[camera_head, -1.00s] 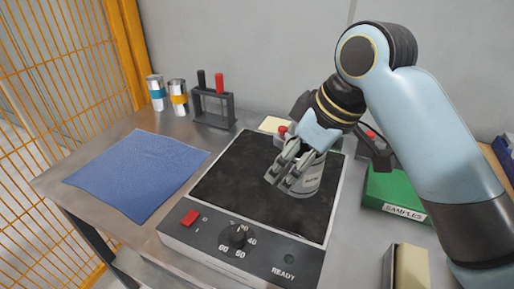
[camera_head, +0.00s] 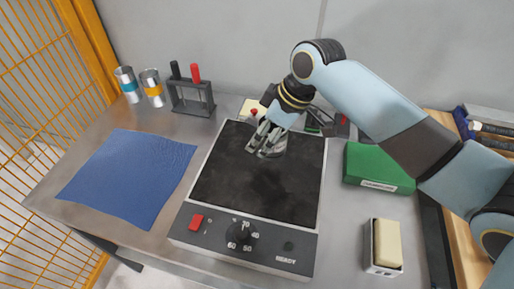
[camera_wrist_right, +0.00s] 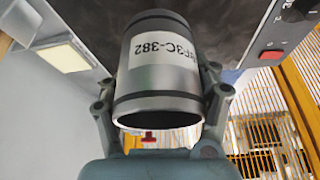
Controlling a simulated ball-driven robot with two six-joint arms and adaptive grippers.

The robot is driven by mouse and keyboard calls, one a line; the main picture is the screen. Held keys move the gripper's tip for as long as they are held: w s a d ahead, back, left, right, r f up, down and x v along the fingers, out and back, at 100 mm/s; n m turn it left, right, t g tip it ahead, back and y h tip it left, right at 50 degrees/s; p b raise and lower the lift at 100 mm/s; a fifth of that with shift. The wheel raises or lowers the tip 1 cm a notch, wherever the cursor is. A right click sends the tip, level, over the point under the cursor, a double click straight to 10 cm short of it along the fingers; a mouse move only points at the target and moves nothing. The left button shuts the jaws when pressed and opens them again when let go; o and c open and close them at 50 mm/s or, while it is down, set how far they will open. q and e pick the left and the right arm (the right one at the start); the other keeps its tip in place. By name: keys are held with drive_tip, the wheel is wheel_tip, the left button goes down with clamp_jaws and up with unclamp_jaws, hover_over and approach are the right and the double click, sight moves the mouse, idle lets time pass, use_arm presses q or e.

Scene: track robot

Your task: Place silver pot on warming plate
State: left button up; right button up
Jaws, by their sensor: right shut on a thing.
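The silver pot (camera_wrist_right: 160,65), a grey metal cylinder with dark bands and a white label "F3C-382", sits between the fingers of my right gripper (camera_wrist_right: 160,100) in the wrist view. The gripper is shut on it. In the head view my right gripper (camera_head: 265,148) is over the far part of the warming plate (camera_head: 250,190), a black square top with a grey control front. The pot is mostly hidden there by the fingers, and I cannot tell whether it touches the plate. My left gripper is not in view.
A blue cloth (camera_head: 130,175) lies left of the plate. Two banded cans (camera_head: 150,88) and a dark rack (camera_head: 192,97) stand at the back left. A green box (camera_head: 375,165) and a small block in a holder (camera_head: 386,250) are at the right.

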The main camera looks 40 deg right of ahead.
drive_tip(key=shift+w+a+f, duration=0.4)
drive_tip(key=shift+a+f, duration=0.1)
drive_tip(key=shift+a, duration=0.25)
wheel_tip(320, 180, down, 4)
drive_tip(key=shift+f, duration=0.1)
drive_tip(key=o, duration=1.4)
